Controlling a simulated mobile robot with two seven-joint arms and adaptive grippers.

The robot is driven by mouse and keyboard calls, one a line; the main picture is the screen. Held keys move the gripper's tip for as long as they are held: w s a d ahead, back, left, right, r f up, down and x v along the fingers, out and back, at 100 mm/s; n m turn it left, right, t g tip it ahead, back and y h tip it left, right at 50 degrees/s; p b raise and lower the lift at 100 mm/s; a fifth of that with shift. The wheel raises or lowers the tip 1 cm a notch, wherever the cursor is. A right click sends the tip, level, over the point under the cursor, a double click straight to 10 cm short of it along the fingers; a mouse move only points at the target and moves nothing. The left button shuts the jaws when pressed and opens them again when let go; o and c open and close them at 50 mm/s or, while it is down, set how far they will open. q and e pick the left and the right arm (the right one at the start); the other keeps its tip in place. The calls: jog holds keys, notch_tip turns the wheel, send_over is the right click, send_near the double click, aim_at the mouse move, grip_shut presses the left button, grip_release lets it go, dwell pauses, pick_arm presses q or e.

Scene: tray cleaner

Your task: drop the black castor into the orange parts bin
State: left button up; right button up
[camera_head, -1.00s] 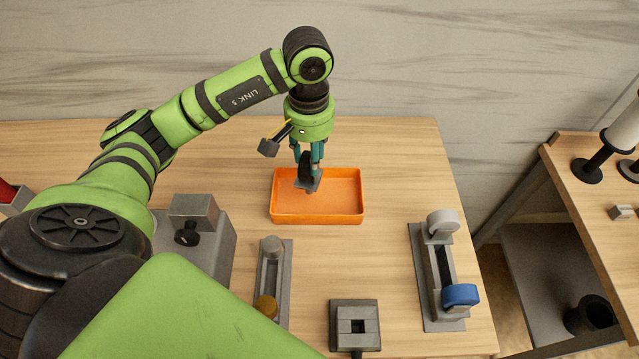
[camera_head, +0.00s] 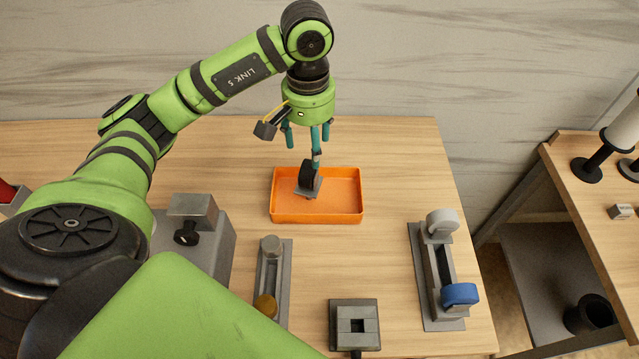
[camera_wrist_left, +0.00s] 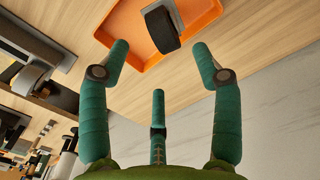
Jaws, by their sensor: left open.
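The black castor (camera_head: 307,177), a dark wheel with a grey plate, shows within the outline of the orange parts bin (camera_head: 317,218). I cannot tell whether it rests on the bin floor or is still just above it. My left gripper (camera_head: 307,145) is over the bin, with its teal fingers spread open. In the left wrist view the castor (camera_wrist_left: 160,29) lies beyond the open fingertips (camera_wrist_left: 160,68), apart from them, with the orange bin (camera_wrist_left: 112,25) behind it. My right gripper is not in view.
A grey block with a black knob (camera_head: 190,212) stands left of the bin. A grey fixture (camera_head: 273,262), a square socket block (camera_head: 355,325) and a rack with white and blue wheels (camera_head: 437,275) stand in front. The table right of the bin is clear.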

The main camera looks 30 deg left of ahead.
pick_arm(q)
notch_tip(320, 180, up, 8)
jog(key=shift+r, duration=0.2)
dwell(0.6)
